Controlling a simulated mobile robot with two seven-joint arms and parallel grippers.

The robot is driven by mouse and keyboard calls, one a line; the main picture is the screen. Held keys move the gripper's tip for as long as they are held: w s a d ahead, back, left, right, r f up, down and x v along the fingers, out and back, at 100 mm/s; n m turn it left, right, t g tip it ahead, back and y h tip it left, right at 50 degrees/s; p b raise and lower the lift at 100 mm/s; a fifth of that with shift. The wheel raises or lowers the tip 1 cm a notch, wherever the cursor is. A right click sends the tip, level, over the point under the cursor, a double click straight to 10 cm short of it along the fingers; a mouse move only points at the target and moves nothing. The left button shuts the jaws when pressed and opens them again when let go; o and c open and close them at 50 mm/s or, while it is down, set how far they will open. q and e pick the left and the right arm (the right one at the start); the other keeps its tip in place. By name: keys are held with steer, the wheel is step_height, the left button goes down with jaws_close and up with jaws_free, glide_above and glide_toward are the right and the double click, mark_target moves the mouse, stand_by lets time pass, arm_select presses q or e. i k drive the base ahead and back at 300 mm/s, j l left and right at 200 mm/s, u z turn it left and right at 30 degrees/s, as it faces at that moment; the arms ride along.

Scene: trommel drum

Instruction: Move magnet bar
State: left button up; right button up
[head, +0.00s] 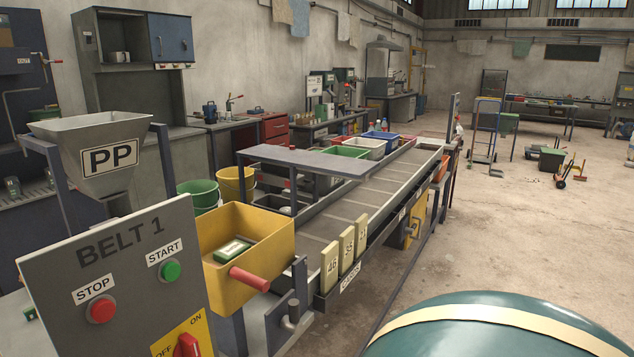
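I cannot make out a magnet bar for certain. A red cylindrical grip (250,279) sticks out at the front of a yellow bin (247,283). A small green and white block (233,250) lies inside that bin. Neither of my grippers is in view, and nothing held by them shows.
A conveyor (352,201) runs away behind the bin, with coloured trays (346,151) along its far side. A BELT 1 panel (120,262) stands at front left beside a PP hopper (100,150). A rounded green surface, possibly mine, fills the bottom right. Floor (480,235) to the right is open.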

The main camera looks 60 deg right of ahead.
mark_target(275, 176)
steer(key=i+l, duration=0.1)
steer(key=l, duration=3.25)
steer(key=i, duration=0.05)
